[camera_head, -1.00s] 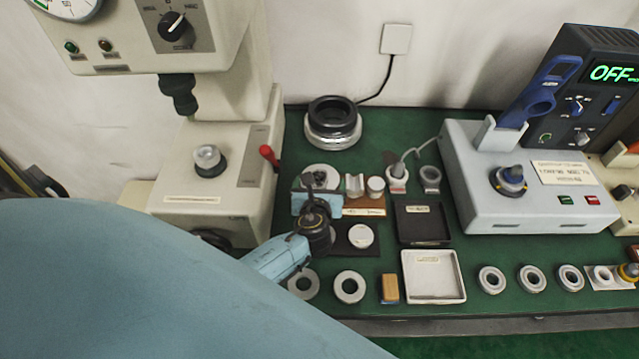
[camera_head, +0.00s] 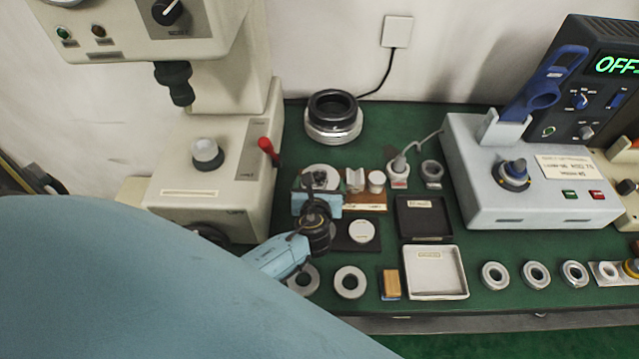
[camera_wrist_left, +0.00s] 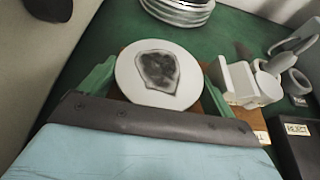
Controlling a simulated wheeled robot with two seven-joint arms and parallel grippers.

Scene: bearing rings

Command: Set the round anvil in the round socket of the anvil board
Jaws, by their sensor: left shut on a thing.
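The round anvil (camera_wrist_left: 150,75) is a wide pale disc with a dark patch on its top. It sits between the green fingers of my left gripper (camera_wrist_left: 157,88), which is shut on it. In the head view the anvil (camera_head: 321,171) shows just behind my left gripper (camera_head: 318,188). The brown anvil board (camera_head: 371,207) lies at and under the anvil; its wood (camera_wrist_left: 210,107) also shows beside the disc in the wrist view. The round socket and the disc's underside are hidden, so I cannot tell whether it is seated. My right gripper is out of view.
A V-shaped block (camera_head: 355,181) and a small white cylinder (camera_head: 376,182) stand right of the anvil. The tester with a red lever (camera_head: 266,146) stands left; stacked rings (camera_head: 333,118) lie behind. A dark tray (camera_head: 423,220) and white tray (camera_head: 434,273) lie right.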

